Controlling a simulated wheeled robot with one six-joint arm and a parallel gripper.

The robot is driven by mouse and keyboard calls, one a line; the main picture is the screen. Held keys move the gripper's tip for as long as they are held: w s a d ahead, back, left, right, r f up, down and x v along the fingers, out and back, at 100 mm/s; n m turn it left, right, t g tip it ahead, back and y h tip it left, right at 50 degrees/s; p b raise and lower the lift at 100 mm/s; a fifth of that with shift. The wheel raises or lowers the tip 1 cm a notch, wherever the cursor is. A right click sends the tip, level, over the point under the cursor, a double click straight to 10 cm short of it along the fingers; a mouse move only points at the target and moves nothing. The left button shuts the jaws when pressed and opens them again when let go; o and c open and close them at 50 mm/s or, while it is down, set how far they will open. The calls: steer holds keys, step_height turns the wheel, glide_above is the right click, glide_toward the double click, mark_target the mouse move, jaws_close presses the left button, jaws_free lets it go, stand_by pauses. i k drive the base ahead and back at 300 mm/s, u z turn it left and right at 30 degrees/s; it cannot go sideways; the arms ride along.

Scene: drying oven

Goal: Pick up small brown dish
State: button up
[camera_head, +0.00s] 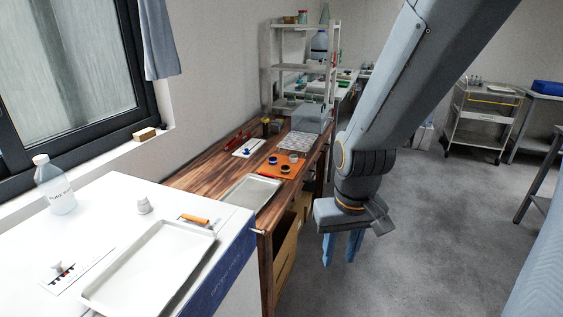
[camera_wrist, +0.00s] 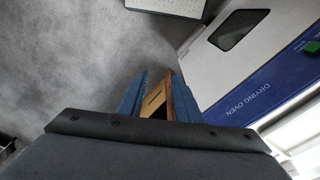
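Several small round dishes sit on an orange mat (camera_head: 270,170) on the wooden bench. One is dark with a blue rim (camera_head: 272,160), one is dark and brownish (camera_head: 285,168), and one is pale (camera_head: 293,157). They are too small to tell for sure which is the small brown dish. My gripper (camera_head: 341,250) hangs over the floor, to the right of the bench and apart from the dishes, with its blue fingers pointing down. In the wrist view my gripper (camera_wrist: 158,85) is open, with the bench's end and a cardboard box beyond its fingers. No dish shows there.
The white drying oven (camera_head: 115,215) stands in front of the bench, with a tray (camera_head: 150,270) and a bottle (camera_head: 56,186) on top. A metal tray (camera_head: 250,192) and a grey bin (camera_head: 308,118) are on the bench.

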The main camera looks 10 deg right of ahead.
mark_target(285, 170)
steer(key=z, duration=0.85)
steer(key=i, duration=3.1)
steer(key=u, duration=2.85)
